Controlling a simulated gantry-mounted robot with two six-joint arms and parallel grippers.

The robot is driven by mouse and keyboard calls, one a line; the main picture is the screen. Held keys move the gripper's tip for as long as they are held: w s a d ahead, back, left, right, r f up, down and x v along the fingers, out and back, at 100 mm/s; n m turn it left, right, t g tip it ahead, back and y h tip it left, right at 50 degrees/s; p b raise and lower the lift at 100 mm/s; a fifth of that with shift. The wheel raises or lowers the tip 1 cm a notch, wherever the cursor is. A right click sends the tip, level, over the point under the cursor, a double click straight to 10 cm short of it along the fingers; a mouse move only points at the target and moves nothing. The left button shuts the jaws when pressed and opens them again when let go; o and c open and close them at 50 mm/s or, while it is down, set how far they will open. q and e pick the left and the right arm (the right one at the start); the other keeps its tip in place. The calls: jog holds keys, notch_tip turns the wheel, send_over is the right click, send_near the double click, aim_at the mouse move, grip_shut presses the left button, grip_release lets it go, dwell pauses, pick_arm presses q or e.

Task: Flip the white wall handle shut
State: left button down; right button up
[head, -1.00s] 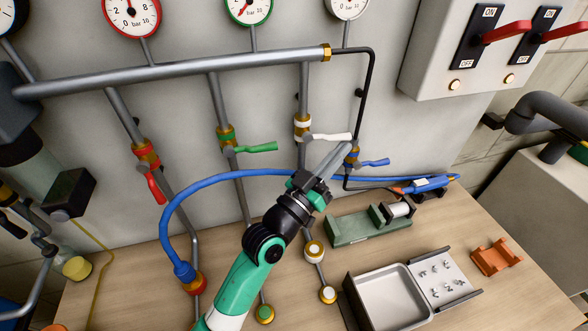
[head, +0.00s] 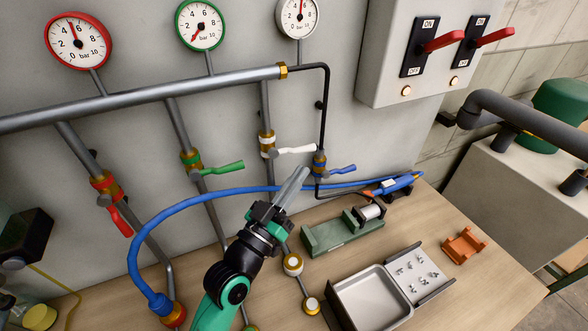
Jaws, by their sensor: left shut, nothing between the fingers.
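The white wall handle (head: 296,150) sits on a brass valve with a white band (head: 267,144), on a vertical pipe at the wall. The handle points right, roughly level in the picture and across its pipe. My left gripper (head: 301,172) comes up from below, shut and empty. Its fingertips show just below the handle's outer half, with a small gap in the picture; the depth between them is hard to judge. My right gripper is not in view.
A blue handle (head: 342,169) is close on the right. A green handle (head: 221,168) and a lowered red handle (head: 121,222) are on the left. A blue hose (head: 215,193) arcs behind my arm. A green fixture (head: 340,232) and a metal tray (head: 371,297) are on the bench.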

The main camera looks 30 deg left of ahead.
pick_arm(q)
jog(key=v, duration=0.3)
jog(key=shift+s+f, duration=0.15)
jog(key=shift+s, duration=0.25)
